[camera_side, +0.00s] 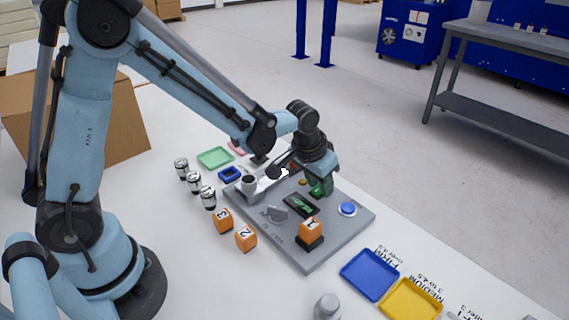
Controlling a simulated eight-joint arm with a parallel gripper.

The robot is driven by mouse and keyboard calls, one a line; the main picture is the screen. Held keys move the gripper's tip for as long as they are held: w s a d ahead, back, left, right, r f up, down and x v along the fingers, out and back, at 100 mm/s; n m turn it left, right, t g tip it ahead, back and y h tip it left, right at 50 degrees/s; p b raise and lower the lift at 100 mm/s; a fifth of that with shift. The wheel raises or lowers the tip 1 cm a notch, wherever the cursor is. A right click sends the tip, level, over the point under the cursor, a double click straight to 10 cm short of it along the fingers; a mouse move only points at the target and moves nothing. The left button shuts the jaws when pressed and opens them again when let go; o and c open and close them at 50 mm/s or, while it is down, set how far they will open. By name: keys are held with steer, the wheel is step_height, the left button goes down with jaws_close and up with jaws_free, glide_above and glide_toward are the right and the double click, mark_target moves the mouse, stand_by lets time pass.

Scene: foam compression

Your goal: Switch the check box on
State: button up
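The grey panel (300,257), which I take to be the check box, lies flat on the white table. It carries a dark display (300,206) with green marks, a blue round button (347,209), and a grey knob or lever (278,213). An orange block marked 1 (311,229) stands on a black base near its front edge. My gripper (321,188) points down over the back right part of the panel, behind the display and left of the button. Its fingertips are small and dark green here, and I cannot tell their gap or whether they touch the panel.
Orange blocks marked 3 (223,220) and 2 (246,239) and several silver cans (194,182) stand left of the panel. A green tray (215,157) is behind. Blue (369,274) and yellow (411,300) trays and a grey cylinder (327,307) are in front.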

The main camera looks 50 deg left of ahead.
steer(key=shift+o, duration=1.1)
steer(key=shift+r, duration=0.1)
steer(key=v, duration=1.2)
steer(key=s+a+t, duration=0.3)
steer(key=s+a, duration=0.2)
steer(key=s, duration=0.6)
steer(key=shift+c, duration=0.5)
